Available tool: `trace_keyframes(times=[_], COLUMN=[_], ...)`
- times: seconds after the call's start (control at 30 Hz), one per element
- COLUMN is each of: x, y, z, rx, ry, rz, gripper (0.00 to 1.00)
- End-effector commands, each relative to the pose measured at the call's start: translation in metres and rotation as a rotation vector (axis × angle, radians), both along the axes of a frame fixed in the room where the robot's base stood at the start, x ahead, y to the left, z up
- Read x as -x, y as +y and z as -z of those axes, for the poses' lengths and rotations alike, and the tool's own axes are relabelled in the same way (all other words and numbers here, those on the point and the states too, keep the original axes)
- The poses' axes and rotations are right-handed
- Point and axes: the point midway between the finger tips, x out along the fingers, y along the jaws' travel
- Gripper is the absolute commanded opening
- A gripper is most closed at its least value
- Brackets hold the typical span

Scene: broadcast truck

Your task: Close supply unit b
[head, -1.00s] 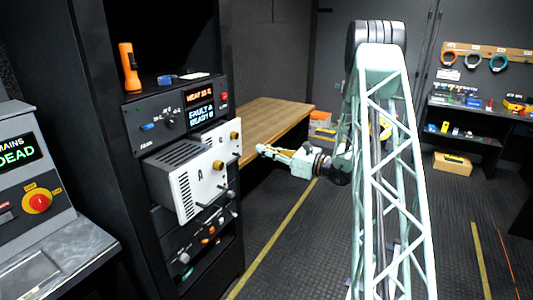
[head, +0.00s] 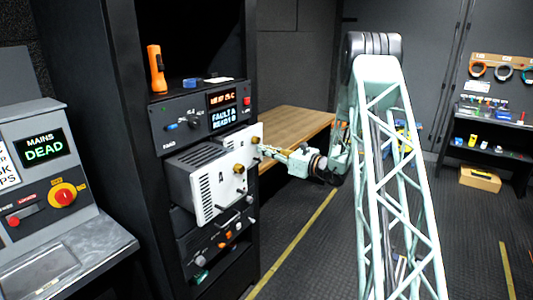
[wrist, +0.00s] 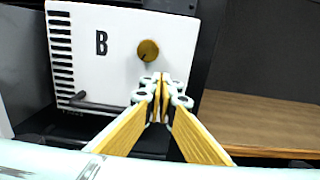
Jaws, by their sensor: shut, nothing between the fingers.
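Supply unit B (wrist: 110,45) has a white front panel with dark slots on its left, a brass knob and a dark bar handle. In the head view its white front (head: 241,150) is the right one of two side by side, next to unit A (head: 215,190), whose vented grey case juts out of the rack. My gripper (wrist: 158,92) is shut and empty, its yellow fingers together in front of B's panel, just below and right of the knob. In the head view my gripper (head: 265,150) is close to the right edge of B; I cannot tell if it touches.
The black rack also holds a display module (head: 205,118) above and a knobbed panel (head: 222,240) below. An orange flashlight (head: 157,68) stands on top. A wooden bench (head: 297,130) is behind my gripper. A mains console (head: 45,190) is at left.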

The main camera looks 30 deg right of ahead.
Motion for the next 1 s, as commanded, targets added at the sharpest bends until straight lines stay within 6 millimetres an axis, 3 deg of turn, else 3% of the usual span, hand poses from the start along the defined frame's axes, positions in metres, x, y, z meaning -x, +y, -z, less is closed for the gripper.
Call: trace_keyframes(times=[0.47, 1.0], x=[-0.004, -0.054], y=[0.002, 0.026], z=[0.0, 0.0], rx=[0.0, 0.0], ry=[0.0, 0.001], rz=[-0.001, 0.0], gripper=[0.0, 0.0])
